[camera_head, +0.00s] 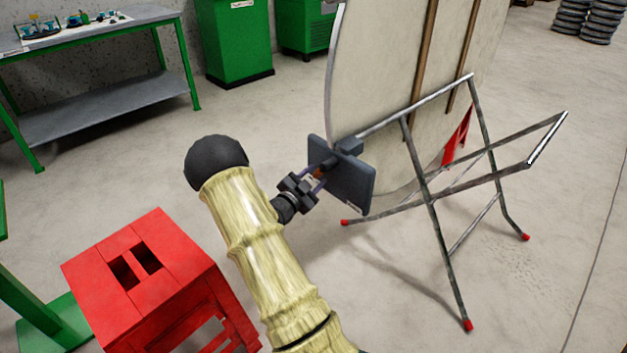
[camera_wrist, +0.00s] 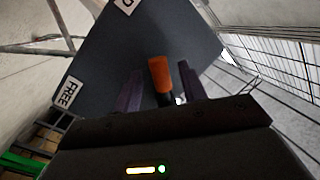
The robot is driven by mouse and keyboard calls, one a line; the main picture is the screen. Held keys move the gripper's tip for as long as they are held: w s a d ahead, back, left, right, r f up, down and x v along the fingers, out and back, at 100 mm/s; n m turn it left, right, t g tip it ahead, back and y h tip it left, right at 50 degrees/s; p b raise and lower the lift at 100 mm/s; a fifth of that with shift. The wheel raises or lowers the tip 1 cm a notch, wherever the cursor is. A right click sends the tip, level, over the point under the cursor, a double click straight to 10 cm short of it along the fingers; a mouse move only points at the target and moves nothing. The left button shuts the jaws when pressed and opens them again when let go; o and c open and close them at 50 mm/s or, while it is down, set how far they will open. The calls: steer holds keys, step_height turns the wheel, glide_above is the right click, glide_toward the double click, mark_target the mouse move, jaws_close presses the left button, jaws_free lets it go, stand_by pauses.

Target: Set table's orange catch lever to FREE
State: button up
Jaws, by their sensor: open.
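The orange catch lever (camera_wrist: 160,76) sticks out from a dark plate (camera_wrist: 95,75), with a dark lower part below its orange end. It lies between the two purple fingers of my gripper (camera_wrist: 161,82), which are open with a gap to either side. A FREE label (camera_wrist: 68,92) is at the plate's left corner; a second label (camera_wrist: 126,4) is cut off at the top. In the head view, my gripper (camera_head: 314,183) is at the plate (camera_head: 352,186) on the table's tilted round top (camera_head: 385,70), and the lever is mostly hidden.
The table's metal legs (camera_head: 432,205) with red feet stand right of my gripper. A red stool (camera_head: 150,262) is at lower left. A green workbench (camera_head: 100,95) and green cabinets (camera_head: 235,40) stand behind. Bare floor lies between them.

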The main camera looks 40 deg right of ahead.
steer(key=shift+c, duration=0.4)
jaws_close()
